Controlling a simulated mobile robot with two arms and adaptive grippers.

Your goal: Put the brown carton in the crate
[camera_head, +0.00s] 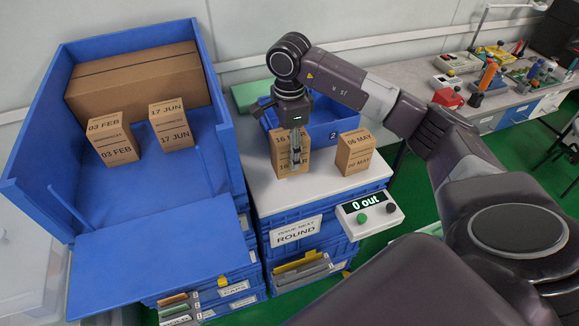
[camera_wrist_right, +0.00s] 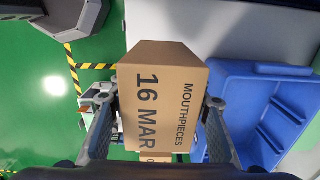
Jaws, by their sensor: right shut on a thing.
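My right gripper (camera_head: 295,150) is shut on a brown carton (camera_head: 281,163) marked 16 MAR. In the right wrist view the two fingers (camera_wrist_right: 162,103) grip opposite sides of that carton (camera_wrist_right: 160,85), whose face also reads MOUTHPIECES. The carton is upright at the white tabletop; I cannot tell if its base touches. A blue crate (camera_head: 347,126) marked 2 stands right behind it, and shows in the right wrist view (camera_wrist_right: 268,70) to the right of the carton. Another brown carton (camera_head: 355,152), marked MAY, stands to the right. My left gripper is not in view.
A large blue open-fronted bin (camera_head: 40,130) at left holds cartons marked 03 FEB (camera_head: 112,138) and 17 JUN (camera_head: 171,125), with a big brown box (camera_head: 140,80) behind. A counter box (camera_head: 369,214) reads "0 out" at the table's front. A cluttered bench (camera_head: 425,78) is at far right.

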